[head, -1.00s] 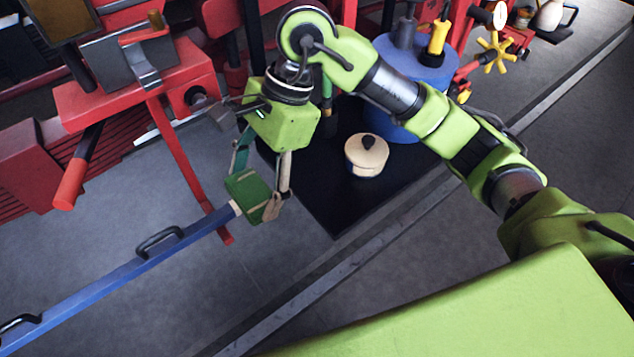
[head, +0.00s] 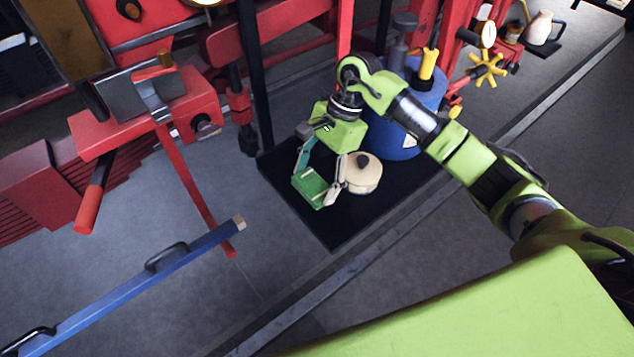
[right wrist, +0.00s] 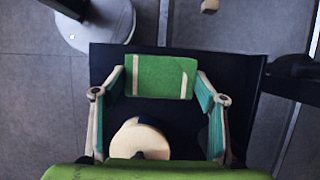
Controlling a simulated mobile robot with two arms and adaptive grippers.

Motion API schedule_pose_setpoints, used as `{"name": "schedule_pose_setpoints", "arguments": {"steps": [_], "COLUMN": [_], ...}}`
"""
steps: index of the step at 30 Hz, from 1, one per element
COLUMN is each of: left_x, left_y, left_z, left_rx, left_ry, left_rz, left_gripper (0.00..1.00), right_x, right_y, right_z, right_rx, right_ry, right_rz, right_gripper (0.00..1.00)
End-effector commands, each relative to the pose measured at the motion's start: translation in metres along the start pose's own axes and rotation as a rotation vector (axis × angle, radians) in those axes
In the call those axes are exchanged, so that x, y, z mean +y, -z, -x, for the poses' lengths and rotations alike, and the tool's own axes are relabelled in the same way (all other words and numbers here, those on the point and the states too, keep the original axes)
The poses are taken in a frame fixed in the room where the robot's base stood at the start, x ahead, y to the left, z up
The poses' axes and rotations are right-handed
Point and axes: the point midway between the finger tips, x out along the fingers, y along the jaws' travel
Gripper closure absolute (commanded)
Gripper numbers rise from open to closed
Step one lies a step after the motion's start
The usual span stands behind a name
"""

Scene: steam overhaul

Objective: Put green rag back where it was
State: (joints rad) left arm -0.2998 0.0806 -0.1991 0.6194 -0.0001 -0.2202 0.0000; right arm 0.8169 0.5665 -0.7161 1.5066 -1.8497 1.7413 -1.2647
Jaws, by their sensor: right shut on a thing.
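The green rag (head: 311,186) is a folded green block with pale stripes. My right gripper (head: 318,188) is shut on it and holds it above the black mat (head: 330,228), left of a cream lidded pot. In the right wrist view the rag (right wrist: 161,76) sits between the two fingertips of the gripper (right wrist: 160,78), with the dark mat (right wrist: 248,100) behind it. I cannot tell how high the rag is above the mat. My left gripper is not in view.
The cream pot (head: 362,176) with a dark knob stands on the mat, close to the right gripper. A blue drum (head: 398,140) is behind it. A blue bar with handles (head: 120,297) lies at lower left. A red vise (head: 190,115) stands at left.

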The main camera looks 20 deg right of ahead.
Motion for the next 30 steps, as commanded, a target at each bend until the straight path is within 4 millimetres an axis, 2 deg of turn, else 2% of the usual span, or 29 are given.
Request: {"name": "schedule_pose_setpoints", "arguments": {"steps": [8,20,21,22,30], "left_x": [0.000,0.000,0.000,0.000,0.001], "left_y": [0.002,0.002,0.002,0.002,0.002], "left_z": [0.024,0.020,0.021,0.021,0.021], "left_rx": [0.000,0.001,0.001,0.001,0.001], "left_ry": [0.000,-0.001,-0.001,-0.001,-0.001], "left_rz": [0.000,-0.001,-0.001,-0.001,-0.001], "left_gripper": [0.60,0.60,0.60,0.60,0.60], "right_x": [0.000,-0.001,-0.001,-0.001,-0.001], "right_y": [0.014,0.019,0.018,0.018,0.018], "right_z": [-0.026,-0.034,-0.033,-0.033,-0.033], "right_rx": [-0.003,0.000,0.000,0.000,0.000], "right_ry": [-0.003,0.000,0.000,0.000,0.000], "right_rz": [-0.002,0.000,0.000,0.000,0.000], "right_gripper": [0.52,0.52,0.27,0.19,0.18]}}
